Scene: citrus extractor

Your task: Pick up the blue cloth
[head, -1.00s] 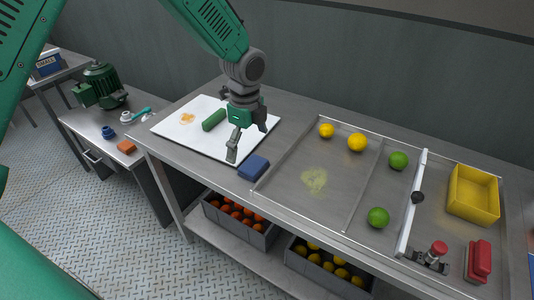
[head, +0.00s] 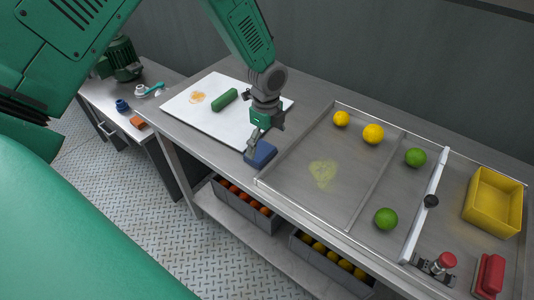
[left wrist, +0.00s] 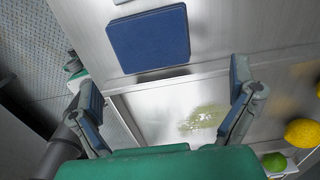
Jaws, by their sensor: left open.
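The blue cloth (head: 262,154) is a small folded, block-like pad on the metal table, just off the near right corner of the white board. My left gripper (head: 264,138) is above and beside it, and a finger overlaps the cloth in the head view. In the left wrist view the cloth (left wrist: 149,40) lies flat beyond the fingertips, not between them. The left gripper (left wrist: 166,86) is open and empty there. Contact with the cloth cannot be told. My right gripper is not in view.
The white board (head: 215,125) holds a green roll (head: 225,100) and an orange stain. Right of the cloth is a rimmed tray (head: 300,165) with a yellow smear, lemons and limes. A yellow bin (head: 493,203) stands far right. Fruit crates (head: 243,205) sit below.

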